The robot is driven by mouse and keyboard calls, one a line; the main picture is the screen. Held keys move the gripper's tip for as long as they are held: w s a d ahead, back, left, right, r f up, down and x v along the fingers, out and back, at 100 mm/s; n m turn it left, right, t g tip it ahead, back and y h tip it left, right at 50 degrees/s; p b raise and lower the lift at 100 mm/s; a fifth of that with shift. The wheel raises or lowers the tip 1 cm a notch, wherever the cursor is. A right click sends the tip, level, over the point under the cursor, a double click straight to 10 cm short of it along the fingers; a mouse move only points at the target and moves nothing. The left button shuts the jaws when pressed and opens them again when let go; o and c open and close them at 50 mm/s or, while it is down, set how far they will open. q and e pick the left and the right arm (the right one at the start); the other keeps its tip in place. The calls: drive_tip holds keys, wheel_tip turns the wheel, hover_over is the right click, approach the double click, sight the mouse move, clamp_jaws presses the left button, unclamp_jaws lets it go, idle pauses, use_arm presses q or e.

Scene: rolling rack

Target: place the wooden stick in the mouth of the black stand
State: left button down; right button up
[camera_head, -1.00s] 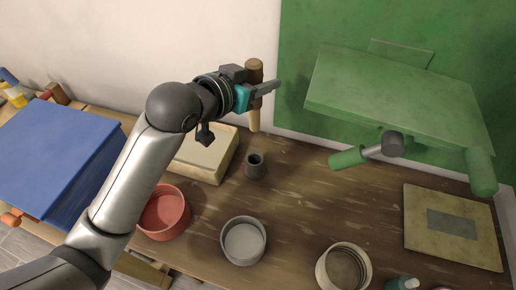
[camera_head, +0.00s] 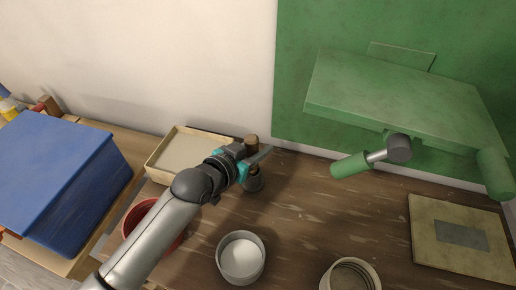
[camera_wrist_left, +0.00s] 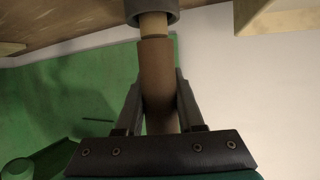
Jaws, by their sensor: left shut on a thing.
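The wooden stick (camera_head: 251,141) is brown with a paler lower end, and stands roughly upright. My left gripper (camera_head: 247,166) is shut on its brown part, directly above the black stand (camera_head: 254,184) on the table. In the left wrist view, the stick (camera_wrist_left: 157,75) lies between the fingers (camera_wrist_left: 160,105). Its pale end meets the round mouth of the stand (camera_wrist_left: 132,12) and appears to sit within the rim; how deep is hidden. In the head view, the gripper covers the stand's mouth. My right gripper is not in view.
A shallow beige box (camera_head: 160,165) stands left of the stand, with a red bowl (camera_head: 135,213) in front of it. A grey bowl (camera_head: 222,262) and a cream pot (camera_head: 373,270) are nearer. A green shelf (camera_head: 400,95) is at right, a blue box (camera_head: 55,170) at left.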

use_arm(q)
drive_tip(key=shift+f, duration=0.15)
drive_tip(key=c, duration=0.5)
unclamp_jaws()
drive_tip(key=shift+s+a+r, duration=0.1)
drive_tip(key=shift+s+r, duration=0.05)
drive_tip(key=shift+r, duration=0.1)
drive_tip(key=p+v, duration=0.1)
drive_tip(key=v, duration=1)
drive_tip(key=shift+s+a+r+p, duration=0.2)
drive_tip(key=shift+s+p, duration=0.05)
drive_tip(key=shift+p, duration=0.1)
drive_tip(key=shift+s, duration=0.1)
